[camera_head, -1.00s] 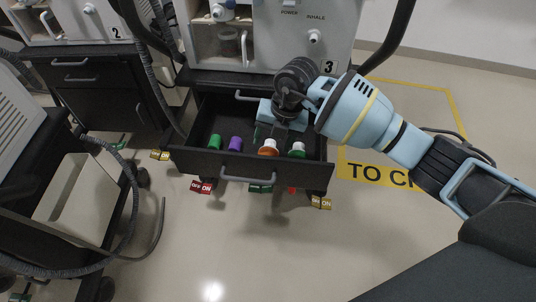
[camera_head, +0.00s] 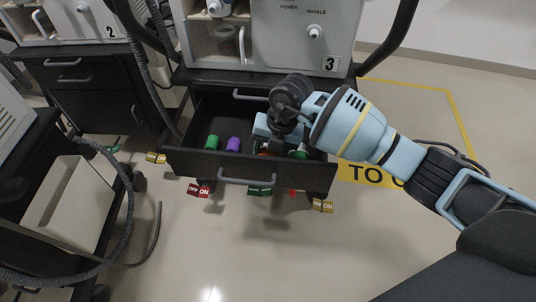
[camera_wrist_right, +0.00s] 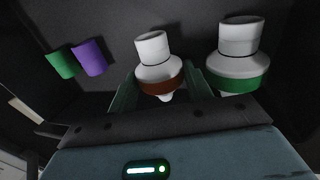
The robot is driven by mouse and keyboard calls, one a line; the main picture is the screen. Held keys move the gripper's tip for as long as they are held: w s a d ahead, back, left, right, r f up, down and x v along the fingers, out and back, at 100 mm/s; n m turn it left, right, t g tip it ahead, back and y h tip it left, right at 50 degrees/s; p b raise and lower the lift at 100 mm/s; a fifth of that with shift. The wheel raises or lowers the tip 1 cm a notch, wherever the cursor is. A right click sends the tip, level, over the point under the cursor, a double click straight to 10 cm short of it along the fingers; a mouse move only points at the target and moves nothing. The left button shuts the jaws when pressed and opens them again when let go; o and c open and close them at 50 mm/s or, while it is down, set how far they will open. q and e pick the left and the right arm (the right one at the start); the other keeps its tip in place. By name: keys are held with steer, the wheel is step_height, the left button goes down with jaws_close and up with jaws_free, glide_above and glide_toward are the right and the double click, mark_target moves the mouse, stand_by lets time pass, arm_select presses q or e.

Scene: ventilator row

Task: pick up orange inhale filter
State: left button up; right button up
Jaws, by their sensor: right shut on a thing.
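The orange inhale filter (camera_wrist_right: 154,48) is white with an orange-brown band. In the right wrist view it stands between the two green fingers of my right gripper (camera_wrist_right: 162,78), which is shut on it at the band. In the head view my right gripper (camera_head: 277,146) reaches down into the open drawer (camera_head: 200,164) and hides most of the filter; only a bit of orange (camera_head: 263,153) shows. My left gripper is not in view.
A white filter with a green band (camera_wrist_right: 238,55) stands close to the right of the held one. A green cylinder (camera_head: 212,142) and a purple cylinder (camera_head: 233,144) are in the drawer's left part. Ventilator 3 (camera_head: 300,40) is above the drawer.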

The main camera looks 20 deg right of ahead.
steer(key=p+v, duration=0.1)
steer(key=v, duration=0.2)
steer(key=a+p+v, duration=0.1)
steer(key=v, duration=0.2)
steer(key=w+a+p+v, duration=0.1)
steer(key=v, duration=0.2)
steer(key=shift+d+r+p, duration=0.2)
steer(key=shift+r+p, duration=0.1)
steer(key=shift+r, duration=0.3)
steer(key=shift+w, duration=0.1)
